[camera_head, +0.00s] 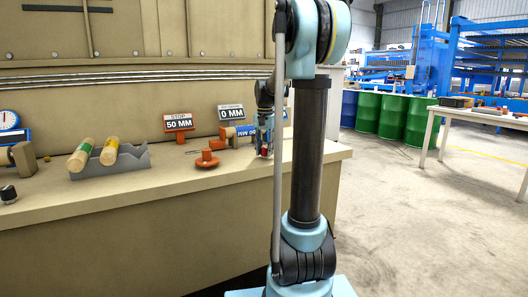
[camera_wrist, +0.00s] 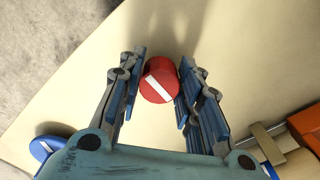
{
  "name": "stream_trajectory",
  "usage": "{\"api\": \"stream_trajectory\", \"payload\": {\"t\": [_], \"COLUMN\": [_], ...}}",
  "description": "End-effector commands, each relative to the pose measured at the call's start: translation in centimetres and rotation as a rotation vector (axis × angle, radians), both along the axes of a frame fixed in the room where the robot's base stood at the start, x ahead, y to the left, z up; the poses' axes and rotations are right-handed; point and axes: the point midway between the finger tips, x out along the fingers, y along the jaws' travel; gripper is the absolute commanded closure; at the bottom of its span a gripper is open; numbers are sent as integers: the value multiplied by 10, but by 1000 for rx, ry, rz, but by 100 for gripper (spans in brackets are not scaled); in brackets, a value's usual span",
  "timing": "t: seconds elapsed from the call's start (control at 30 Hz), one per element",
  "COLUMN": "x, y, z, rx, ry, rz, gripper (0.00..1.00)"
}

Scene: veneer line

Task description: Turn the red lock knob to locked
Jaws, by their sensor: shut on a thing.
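The red lock knob (camera_wrist: 159,80) is a round red cap with a white bar across its top. In the wrist view it sits between the two blue-grey fingers, and the bar slants from upper left to lower right. My gripper (camera_wrist: 161,60) is shut on the knob, with a finger on either side. In the head view my gripper (camera_head: 265,147) points down at the bench near its right end, and only a little red of the knob shows at the fingertips. Any lock marking around the knob cannot be made out.
Green drums (camera_head: 390,116) and a table (camera_head: 480,118) stand to the right, with open floor between.

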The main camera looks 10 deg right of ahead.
Motion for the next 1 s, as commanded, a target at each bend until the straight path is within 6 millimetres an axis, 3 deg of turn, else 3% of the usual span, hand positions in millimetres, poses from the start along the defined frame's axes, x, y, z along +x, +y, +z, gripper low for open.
{"api": "stream_trajectory", "payload": {"t": [0.57, 0.6, 0.67, 1.0], "x": [0, 0, 0, 0], "y": [1, 1, 1, 1], "z": [0, 0, 0, 0], "rx": [1, 1, 1, 0], "ry": [-1, -1, -1, 0], "rz": [-30, -30, -30, -30], "gripper": [92, 61, 48, 48]}}
